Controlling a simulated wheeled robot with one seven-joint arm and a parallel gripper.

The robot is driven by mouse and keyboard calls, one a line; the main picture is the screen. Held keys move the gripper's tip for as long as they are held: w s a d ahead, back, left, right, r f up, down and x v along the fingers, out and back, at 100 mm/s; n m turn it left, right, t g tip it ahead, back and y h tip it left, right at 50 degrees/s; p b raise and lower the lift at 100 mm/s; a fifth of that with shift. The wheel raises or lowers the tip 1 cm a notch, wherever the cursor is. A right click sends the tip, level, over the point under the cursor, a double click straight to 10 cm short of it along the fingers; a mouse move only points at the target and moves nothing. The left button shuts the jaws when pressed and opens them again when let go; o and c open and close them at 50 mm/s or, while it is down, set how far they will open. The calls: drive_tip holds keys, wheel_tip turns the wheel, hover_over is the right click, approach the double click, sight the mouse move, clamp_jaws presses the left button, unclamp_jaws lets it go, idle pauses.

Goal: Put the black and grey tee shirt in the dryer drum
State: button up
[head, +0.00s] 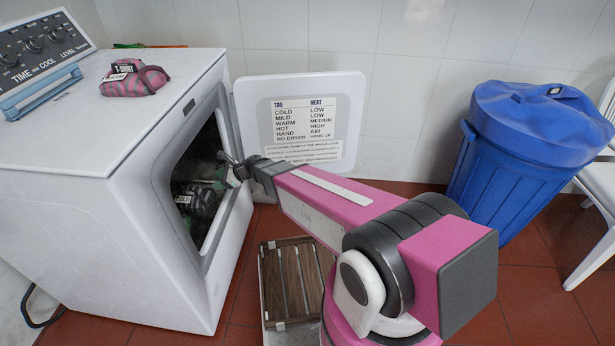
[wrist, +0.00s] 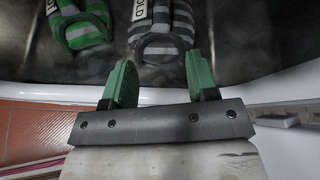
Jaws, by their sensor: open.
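The black and grey striped tee shirt (wrist: 165,22), folded and with a COLD tag, lies inside the dryer drum (wrist: 240,60) in the wrist view. In the head view it shows as a dark bundle (head: 197,205) through the dryer opening. My gripper (wrist: 160,68) has its two green fingers spread, with the shirt's near end just beyond and between them in the picture. I cannot tell whether they touch it. In the head view my gripper (head: 231,168) is at the dryer's opening, partly hidden by its rim.
A green striped garment (wrist: 80,25) lies left of the shirt in the drum. A pink and black folded T-shirt (head: 135,80) sits on the dryer (head: 130,130). The dryer door (head: 345,90) is open. A blue bin (head: 520,150) and slatted wooden stand (head: 295,280) are nearby.

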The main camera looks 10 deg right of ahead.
drive_tip(key=s+d+r+n+g+h, duration=0.1)
drive_tip(key=s+d+n+h, duration=0.3)
drive_tip(key=d, duration=0.8)
drive_tip(key=s+d+r+n+g+h, duration=0.1)
drive_tip(key=s+d+r+n+h, duration=0.2)
drive_tip(key=d+n, duration=0.5)
drive_tip(key=s+d+r+n+g+h, duration=0.1)
drive_tip(key=s+d+r+n+h, duration=0.2)
drive_tip(key=d, duration=1.4)
drive_tip(key=s+n+h, duration=0.2)
drive_tip(key=s+n, duration=0.1)
drive_tip(key=shift+d+n, duration=0.3)
drive_tip(key=shift+d, duration=0.05)
drive_tip(key=shift+c, duration=0.3)
